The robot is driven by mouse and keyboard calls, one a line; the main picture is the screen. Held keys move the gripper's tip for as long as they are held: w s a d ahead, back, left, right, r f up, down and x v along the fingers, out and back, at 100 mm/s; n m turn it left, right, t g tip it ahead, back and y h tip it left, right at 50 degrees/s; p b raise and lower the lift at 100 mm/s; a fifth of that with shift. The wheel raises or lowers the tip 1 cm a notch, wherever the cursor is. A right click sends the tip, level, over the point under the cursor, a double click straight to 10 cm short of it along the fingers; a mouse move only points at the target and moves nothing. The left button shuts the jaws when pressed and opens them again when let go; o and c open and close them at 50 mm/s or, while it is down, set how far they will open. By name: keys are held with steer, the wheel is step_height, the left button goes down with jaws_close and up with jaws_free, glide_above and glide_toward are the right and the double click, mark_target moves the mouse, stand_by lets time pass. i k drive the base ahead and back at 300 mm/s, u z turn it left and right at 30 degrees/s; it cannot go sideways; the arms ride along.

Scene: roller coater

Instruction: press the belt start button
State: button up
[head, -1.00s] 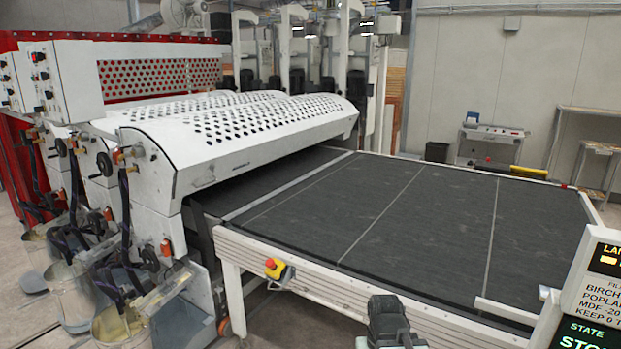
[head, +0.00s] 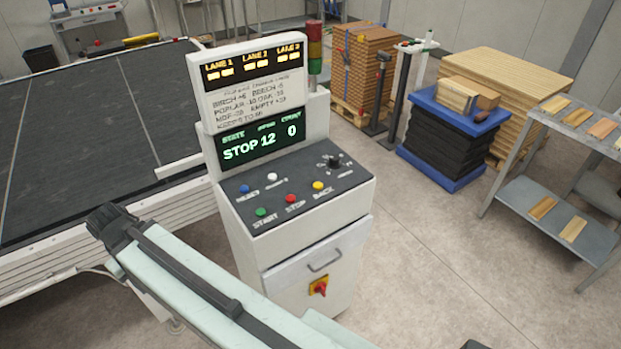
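The green start button (head: 261,212), labelled START, sits at the front left of the sloped dark panel (head: 325,196) on the white control console (head: 310,240). The red stop button (head: 291,199) and the yellow back button (head: 318,186) are in the same row. Behind them are a blue reset button (head: 245,189) and a white button (head: 272,177). The green-lettered screen (head: 262,140) reads STOP, 12 and count 0. My pale arm crosses the lower left, in front of the console. I cannot make out my gripper's fingers in the picture.
The dark belt (head: 90,130) lies left of the console. A red isolator switch (head: 320,288) is on the console's front. A blue-based stack (head: 450,140) and a grey shelf (head: 560,215) with wood samples stand to the right. The floor between is clear.

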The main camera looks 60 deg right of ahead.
mark_target(260, 212)
steer(key=z, duration=0.6)
steer(key=k, duration=1.1)
steer(key=z, duration=0.7)
steer(key=i, duration=0.5)
